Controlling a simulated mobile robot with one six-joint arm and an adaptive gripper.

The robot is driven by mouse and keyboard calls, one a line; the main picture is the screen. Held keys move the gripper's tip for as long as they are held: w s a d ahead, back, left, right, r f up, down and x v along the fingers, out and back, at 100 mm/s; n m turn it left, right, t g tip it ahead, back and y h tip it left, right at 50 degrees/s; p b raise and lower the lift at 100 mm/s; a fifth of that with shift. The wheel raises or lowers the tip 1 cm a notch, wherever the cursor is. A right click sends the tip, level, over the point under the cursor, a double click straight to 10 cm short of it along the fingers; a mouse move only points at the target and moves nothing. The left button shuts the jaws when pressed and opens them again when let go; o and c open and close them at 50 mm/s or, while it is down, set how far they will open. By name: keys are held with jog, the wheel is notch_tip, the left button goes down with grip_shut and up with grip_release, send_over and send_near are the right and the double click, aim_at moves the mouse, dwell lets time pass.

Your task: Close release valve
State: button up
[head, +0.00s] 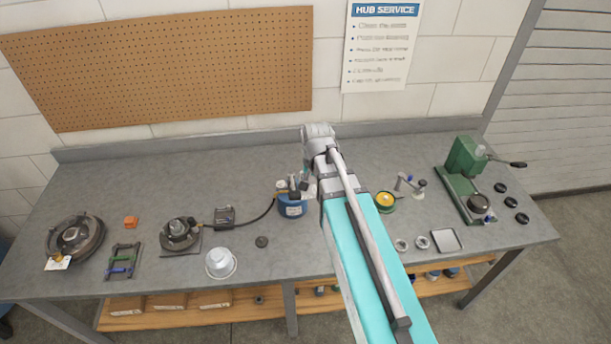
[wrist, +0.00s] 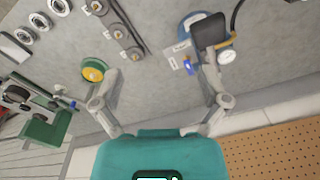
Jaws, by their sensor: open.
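A blue pump (head: 291,207) stands mid-bench in the head view, partly hidden by my arm. In the wrist view the blue pump (wrist: 188,22) is at the upper right, with a round gauge (wrist: 227,57), a dark block-like part (wrist: 209,32) on top and a white tag (wrist: 179,46). A small blue knob (wrist: 187,66), possibly the release valve, shows beside the tag. My gripper (wrist: 161,70) is open and empty. Its right finger overlaps the pump in the picture, and the knob lies just inside that finger. I cannot tell whether they touch.
A black hose (head: 262,215) runs left from the pump to a hub assembly (head: 178,234). A yellow-green spool (head: 385,202), a small grey stand (head: 408,184) and a green press (head: 465,160) are on the right. A white cup (head: 220,262) stands front left. The back of the bench is clear.

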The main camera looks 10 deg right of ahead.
jog(key=w+m, duration=1.3)
jog(key=w, duration=0.1)
jog(key=shift+d+g, duration=0.25)
jog(key=shift+g, duration=0.05)
jog(key=shift+f, duration=0.1)
notch_tip(320, 180, down, 14)
jog(key=b, duration=1.3)
jog(key=shift+r+b, duration=0.25)
jog(key=shift+b, duration=0.15)
jog(key=c, duration=1.2)
jog(key=shift+o, duration=0.2)
